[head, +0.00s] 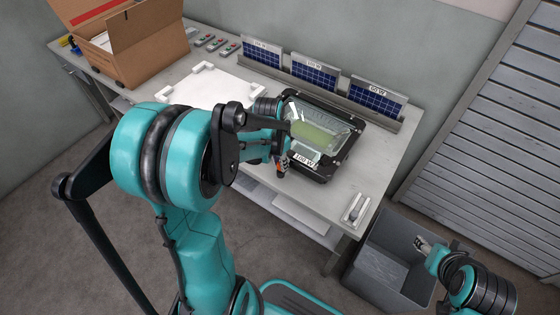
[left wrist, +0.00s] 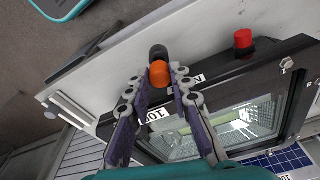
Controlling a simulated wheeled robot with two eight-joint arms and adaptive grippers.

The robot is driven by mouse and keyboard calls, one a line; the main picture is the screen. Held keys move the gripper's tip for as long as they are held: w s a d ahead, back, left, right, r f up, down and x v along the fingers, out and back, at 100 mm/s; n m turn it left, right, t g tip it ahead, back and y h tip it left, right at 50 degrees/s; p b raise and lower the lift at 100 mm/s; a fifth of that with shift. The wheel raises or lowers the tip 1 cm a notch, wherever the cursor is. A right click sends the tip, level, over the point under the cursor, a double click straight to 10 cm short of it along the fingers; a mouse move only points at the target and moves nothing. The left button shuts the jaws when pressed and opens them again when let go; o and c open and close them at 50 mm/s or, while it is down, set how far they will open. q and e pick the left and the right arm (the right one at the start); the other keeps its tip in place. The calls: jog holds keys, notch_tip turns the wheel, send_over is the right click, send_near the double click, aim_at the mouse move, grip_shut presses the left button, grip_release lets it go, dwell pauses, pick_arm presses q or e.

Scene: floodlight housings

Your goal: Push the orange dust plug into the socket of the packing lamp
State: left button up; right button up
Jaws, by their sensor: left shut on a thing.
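The lamp (head: 345,160), a black-framed floodlight with a glass front and a "100 W" label, lies on the bench. It also fills the right of the left wrist view (left wrist: 268,62). My left gripper (left wrist: 160,80) is shut on the orange dust plug (left wrist: 160,72) at the lamp's label-side edge. A black cylindrical socket (left wrist: 158,52) shows directly beyond the plug, in line with it. I cannot tell whether plug and socket touch. In the head view my left arm covers part of the lamp. My right gripper (head: 422,244) hangs over the grey bin, with its finger opening unclear.
A red cap (left wrist: 243,38) sits on the lamp edge beside the socket. Small solar panels (head: 313,73) stand in a rack behind. A white corner-marked pad (head: 208,92), a cardboard box (head: 130,45) and switch boxes are at left. A grey bin (head: 385,275) stands below the bench's right end.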

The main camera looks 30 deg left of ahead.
pick_arm(q)
jog(key=shift+f+b, duration=0.7)
jog(key=shift+f, duration=0.25)
jog(key=o, duration=0.9)
jog(key=shift+c, duration=0.2)
jog(key=shift+r, duration=0.1)
notch_tip(320, 180, up, 12)
jog(key=s, duration=0.1)
jog(key=shift+s+a, duration=0.3)
jog(key=shift+s, duration=0.1)
jog(key=s+d+n+t, duration=0.3)
jog(key=s+d+t, duration=0.2)
jog(key=s+d, duration=0.4)
jog(key=shift+d+n+y, duration=0.3)
jog(key=shift+d+n, duration=0.1)
jog(key=shift+d, duration=0.75)
